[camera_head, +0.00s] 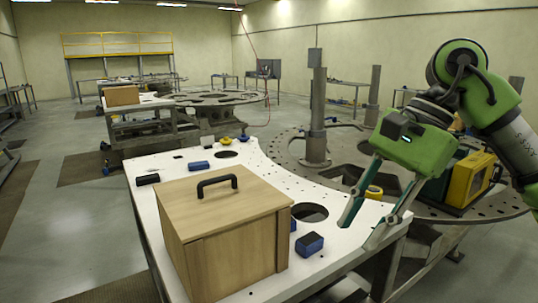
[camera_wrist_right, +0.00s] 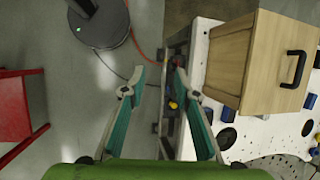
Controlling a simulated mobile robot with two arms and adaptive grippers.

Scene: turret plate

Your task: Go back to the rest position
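My right gripper (camera_head: 358,232) is at the right of the head view, over the right edge of the white plate. Its two fingers are spread apart with nothing between them. In the right wrist view the gripper (camera_wrist_right: 159,72) is also open and empty, with floor and the table's edge behind it. My left gripper is not in view.
A wooden box (camera_head: 235,250) with a black handle stands on the white plate (camera_head: 155,214), left of my right gripper. Blue blocks (camera_head: 309,243) lie around it. A round turret plate (camera_head: 285,150) with a yellow-black case (camera_head: 470,178) is behind the gripper. A red frame (camera_wrist_right: 15,110) stands on the floor.

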